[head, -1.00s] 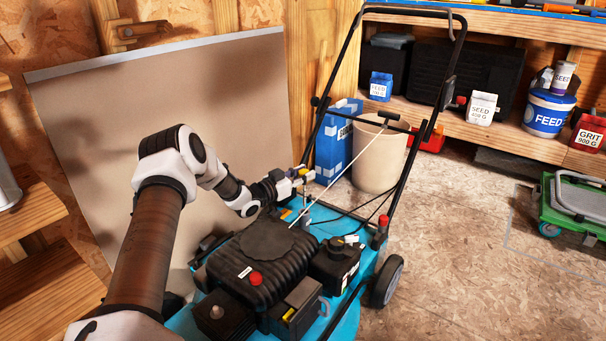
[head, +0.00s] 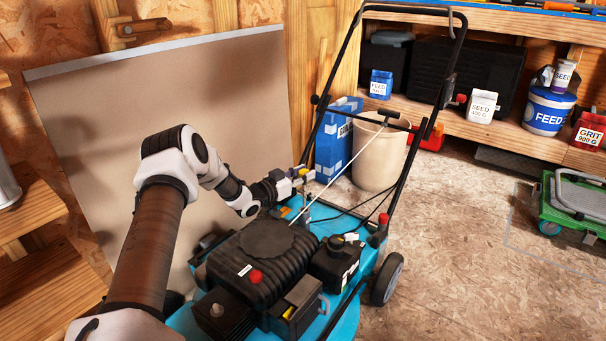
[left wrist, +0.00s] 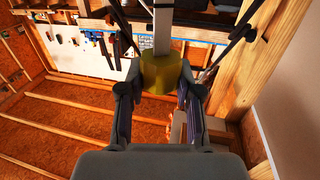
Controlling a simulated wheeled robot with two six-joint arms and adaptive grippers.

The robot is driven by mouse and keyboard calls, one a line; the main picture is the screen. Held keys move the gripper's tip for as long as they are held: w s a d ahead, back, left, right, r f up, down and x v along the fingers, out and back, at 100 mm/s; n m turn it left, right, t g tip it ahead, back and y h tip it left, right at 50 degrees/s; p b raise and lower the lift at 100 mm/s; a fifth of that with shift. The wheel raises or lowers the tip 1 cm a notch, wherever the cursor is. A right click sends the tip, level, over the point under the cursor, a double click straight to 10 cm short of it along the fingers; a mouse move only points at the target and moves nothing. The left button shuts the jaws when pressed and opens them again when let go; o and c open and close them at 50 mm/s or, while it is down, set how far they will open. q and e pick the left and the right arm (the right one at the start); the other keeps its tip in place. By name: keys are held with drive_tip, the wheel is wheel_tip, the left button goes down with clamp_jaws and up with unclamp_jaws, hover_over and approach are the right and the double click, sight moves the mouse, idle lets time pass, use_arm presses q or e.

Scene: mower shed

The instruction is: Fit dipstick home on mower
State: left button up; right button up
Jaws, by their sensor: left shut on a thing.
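The teal and black mower (head: 262,262) stands in front of me, its black engine on top. My left gripper (head: 298,178) is at the back of the engine, below the mower's handle. It is shut on the dipstick by its yellow head (left wrist: 165,72), which sits between the two fingertips in the left wrist view. A pale narrow strip runs up from the yellow head there. In the head view the dipstick is small and partly hidden by the gripper. I cannot tell whether its lower end is in a tube. My right gripper is not in view.
The black mower handle (head: 346,50) rises behind the gripper, with a thin pale cord (head: 340,172) running to it. A blue box (head: 338,140) and a beige bin (head: 381,158) stand behind. A tan panel (head: 90,110) leans at the left.

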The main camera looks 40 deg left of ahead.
use_arm(q)
drive_tip(key=shift+f+b, duration=0.75)
drive_tip(key=shift+f, duration=0.35)
drive_tip(key=o, duration=1.1)
drive_tip(key=shift+o, duration=0.2)
drive_tip(key=s, duration=0.7)
drive_tip(key=shift+s+a, duration=0.2)
drive_tip(key=shift+a, duration=0.15)
